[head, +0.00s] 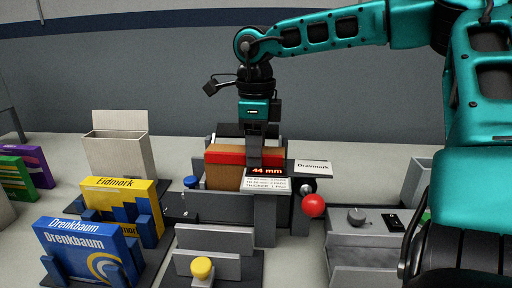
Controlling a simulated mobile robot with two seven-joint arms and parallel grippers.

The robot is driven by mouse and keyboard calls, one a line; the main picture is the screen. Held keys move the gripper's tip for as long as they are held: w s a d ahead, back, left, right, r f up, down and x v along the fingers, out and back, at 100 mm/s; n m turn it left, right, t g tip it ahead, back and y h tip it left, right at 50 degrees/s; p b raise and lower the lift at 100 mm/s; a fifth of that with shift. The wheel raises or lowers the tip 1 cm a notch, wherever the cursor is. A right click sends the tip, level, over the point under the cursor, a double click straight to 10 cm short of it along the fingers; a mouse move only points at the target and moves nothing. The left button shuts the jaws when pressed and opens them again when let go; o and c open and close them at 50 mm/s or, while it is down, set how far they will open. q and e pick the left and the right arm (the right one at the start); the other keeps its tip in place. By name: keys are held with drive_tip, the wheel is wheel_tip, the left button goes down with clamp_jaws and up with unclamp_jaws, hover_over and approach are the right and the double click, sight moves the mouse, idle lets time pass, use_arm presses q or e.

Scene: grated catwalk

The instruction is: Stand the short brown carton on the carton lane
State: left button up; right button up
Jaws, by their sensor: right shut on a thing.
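The short brown carton (222,177), with a red band along its top, stands inside a dark grey measuring fixture (297,180) at the centre. The fixture's display reads 44 mm and hides part of the carton. My right gripper (264,158) reaches down from above and is shut on the carton at its right part; its fingertips are partly hidden. I cannot tell for sure which surface is the carton lane. My left gripper is not in view.
A yellow Eidmark box (119,204) and a blue Drenkbaum box (82,252) stand in holders at left. An open beige box (119,154) stands behind. A red ball knob (313,205), a yellow button (202,267) and a grey control box (366,240) are nearby.

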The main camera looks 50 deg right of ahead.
drive_tip(key=o, duration=1.1)
wheel_tip(320, 180, up, 13)
drive_tip(key=shift+p, duration=1.15)
